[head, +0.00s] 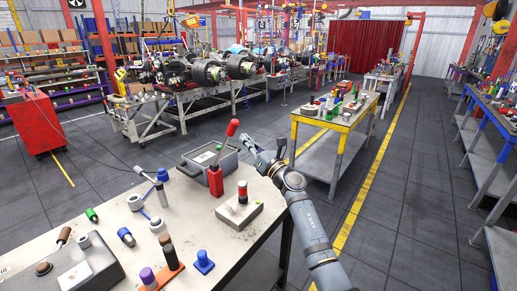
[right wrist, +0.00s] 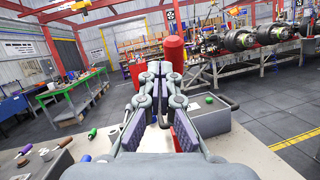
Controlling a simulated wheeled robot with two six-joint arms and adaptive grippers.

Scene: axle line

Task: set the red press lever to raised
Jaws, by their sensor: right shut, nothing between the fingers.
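The red press lever stands at the back of the near workbench in the head view. Its red knob (head: 232,128) is at the top of a thin shaft that leans up and to the right from a red base (head: 215,182). My right gripper (head: 249,143) is just right of the knob, with a visible gap in this view. In the right wrist view its fingers (right wrist: 160,68) are together and empty, and the red knob (right wrist: 175,52) shows just beyond them. The fingers and wrist hide much of the shaft and base there. My left gripper is not in view.
A grey bin (head: 205,158) sits behind the lever. A block with a red-and-black peg (head: 242,191) stands in front of it. Several tools and coloured parts lie on the workbench (head: 225,248). A yellow-edged table (head: 336,124) stands behind, across open floor.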

